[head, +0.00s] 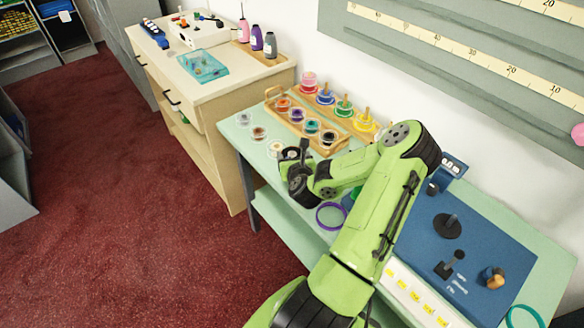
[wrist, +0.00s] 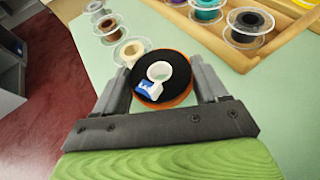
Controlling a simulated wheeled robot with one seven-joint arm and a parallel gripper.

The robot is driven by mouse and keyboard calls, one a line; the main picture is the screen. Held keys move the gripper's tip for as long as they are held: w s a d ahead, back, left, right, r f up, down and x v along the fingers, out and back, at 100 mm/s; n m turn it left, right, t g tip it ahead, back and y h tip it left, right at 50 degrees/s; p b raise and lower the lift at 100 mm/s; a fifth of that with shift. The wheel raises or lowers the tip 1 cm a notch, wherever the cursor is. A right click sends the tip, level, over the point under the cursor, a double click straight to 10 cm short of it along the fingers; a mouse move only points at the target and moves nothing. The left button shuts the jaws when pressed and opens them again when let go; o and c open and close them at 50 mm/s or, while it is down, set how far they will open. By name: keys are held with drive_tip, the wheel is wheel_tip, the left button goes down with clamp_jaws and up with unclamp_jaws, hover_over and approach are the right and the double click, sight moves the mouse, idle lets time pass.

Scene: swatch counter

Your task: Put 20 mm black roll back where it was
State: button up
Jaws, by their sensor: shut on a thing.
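My gripper (wrist: 162,90) is shut on a black roll (wrist: 150,62) with a white ring core, a blue-and-white tag and an orange lower edge. The roll sits between the two fingers in the wrist view, over the pale green counter. I cannot read a width on it, nor tell whether it touches the counter.
Several clear spools (head: 258,133) line the counter's left edge, the cream one (wrist: 130,52) close to my left finger. The tray holds several coloured spools (head: 297,114); a peg rack with rolls (head: 344,105) stands behind.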

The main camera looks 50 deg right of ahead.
wheel_tip(320, 180, down, 3)
drive_tip(key=shift+b, duration=0.85)
drive_tip(key=shift+r, duration=0.25)
drive_tip(key=o, duration=0.6)
drive_tip(key=shift+f, duration=0.25)
drive_tip(key=o, duration=0.5)
drive_tip(key=shift+c, duration=0.2)
drive_tip(key=shift+r, duration=0.1)
